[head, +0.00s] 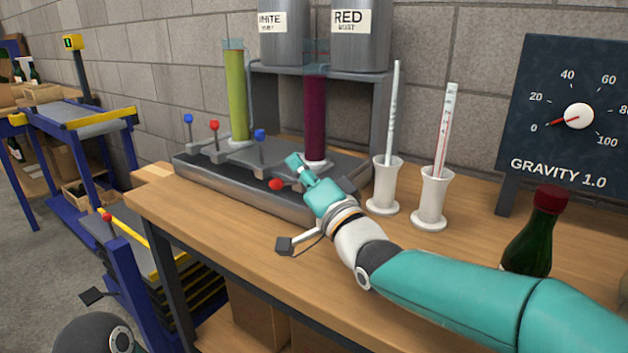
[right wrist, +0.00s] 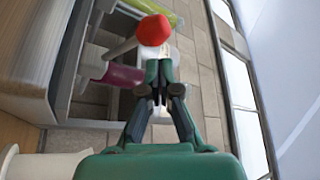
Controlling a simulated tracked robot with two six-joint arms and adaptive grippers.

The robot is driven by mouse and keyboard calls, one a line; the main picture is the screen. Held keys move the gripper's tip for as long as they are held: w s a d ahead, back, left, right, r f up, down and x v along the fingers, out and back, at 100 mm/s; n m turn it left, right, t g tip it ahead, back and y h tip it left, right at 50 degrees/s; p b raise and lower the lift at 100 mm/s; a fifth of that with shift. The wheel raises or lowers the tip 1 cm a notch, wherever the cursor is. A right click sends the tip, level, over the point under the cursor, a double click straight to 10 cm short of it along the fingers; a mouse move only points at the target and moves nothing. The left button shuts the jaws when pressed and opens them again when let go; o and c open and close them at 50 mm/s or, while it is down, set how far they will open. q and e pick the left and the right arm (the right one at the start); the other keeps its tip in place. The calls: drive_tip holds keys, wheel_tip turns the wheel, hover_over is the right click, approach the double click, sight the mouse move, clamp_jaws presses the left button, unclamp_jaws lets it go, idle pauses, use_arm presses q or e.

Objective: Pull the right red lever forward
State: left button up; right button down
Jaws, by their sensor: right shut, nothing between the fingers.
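The right red lever (head: 277,183) is at the front right of the dark lever base (head: 240,190). Its knob sits low near the base's front edge, lower than the other knobs, so the lever looks tilted forward. My right gripper (head: 296,165) is shut and empty, just behind and above this knob. In the right wrist view the red knob (right wrist: 153,30) shows just beyond the shut fingertips (right wrist: 163,72); I cannot tell whether they touch. The left red lever (head: 214,125) stands upright at the back left. My left gripper is out of view.
Blue levers (head: 188,118) (head: 260,134) stand beside the red ones. A green tube (head: 236,95) and a dark red tube (head: 315,115) rise behind. White cylinders (head: 384,185) (head: 432,200) and a bottle (head: 530,240) stand right. The bench front (head: 215,225) is clear.

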drive_tip(key=s+d+f+p, duration=0.1)
drive_tip(key=s+d, duration=0.4)
drive_tip(key=d, duration=0.2)
drive_tip(key=shift+s+d, duration=0.25)
drive_tip(key=shift+s, duration=0.05)
drive_tip(key=shift+f, duration=0.1)
